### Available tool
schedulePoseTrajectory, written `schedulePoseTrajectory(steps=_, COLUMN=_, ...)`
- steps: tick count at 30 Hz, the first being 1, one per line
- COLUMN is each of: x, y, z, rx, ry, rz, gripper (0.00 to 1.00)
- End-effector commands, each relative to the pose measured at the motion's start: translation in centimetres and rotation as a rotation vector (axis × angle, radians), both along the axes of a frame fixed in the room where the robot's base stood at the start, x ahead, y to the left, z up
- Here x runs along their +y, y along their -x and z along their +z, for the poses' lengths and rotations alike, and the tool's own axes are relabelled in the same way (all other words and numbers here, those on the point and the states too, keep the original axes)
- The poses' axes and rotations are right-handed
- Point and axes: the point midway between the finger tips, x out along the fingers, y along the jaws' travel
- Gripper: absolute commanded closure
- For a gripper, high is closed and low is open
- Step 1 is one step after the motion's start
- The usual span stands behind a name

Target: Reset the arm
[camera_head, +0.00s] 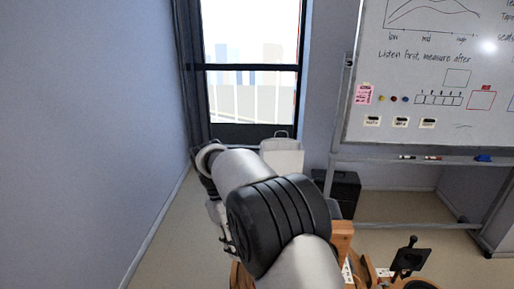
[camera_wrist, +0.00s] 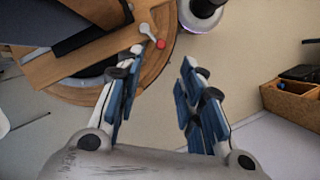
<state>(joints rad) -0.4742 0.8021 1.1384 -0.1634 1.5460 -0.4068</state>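My arm rises through the middle of the head view, bent at a black ribbed joint. Its far end, on the left of the arm, is mostly hidden by the arm itself. In the wrist view my gripper (camera_wrist: 163,58) has its two blue-padded fingers spread apart, with only floor and a table edge showing between them. It holds nothing.
A round wooden table (camera_wrist: 160,68) with wooden parts lies beyond the left finger; a small white and red item (camera_wrist: 152,37) is on it. An open wooden box (camera_wrist: 291,102) is at right. The head view shows a whiteboard (camera_head: 430,75), black case (camera_head: 342,190) and left wall (camera_head: 90,130).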

Motion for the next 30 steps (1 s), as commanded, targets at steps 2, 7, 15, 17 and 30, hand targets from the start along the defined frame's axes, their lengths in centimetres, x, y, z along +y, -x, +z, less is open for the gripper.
schedulePoseTrajectory(steps=2, x=-1.2, y=0.2, z=0.7, rx=-0.032, ry=-0.017, rz=-0.034, gripper=0.65)
schedulePoseTrajectory(steps=7, x=-5.2, y=2.3, z=2.7, rx=-0.131, ry=-0.075, rz=-0.153, gripper=0.65)
schedulePoseTrajectory(steps=15, x=-11.3, y=8.1, z=3.8, rx=-0.299, ry=-0.163, rz=-0.356, gripper=0.65)
schedulePoseTrajectory(steps=17, x=-12.7, y=10.0, z=3.5, rx=-0.341, ry=-0.184, rz=-0.406, gripper=0.65)
schedulePoseTrajectory(steps=30, x=-19.2, y=23.5, z=-4.9, rx=-0.647, ry=-0.325, rz=-0.767, gripper=0.65)
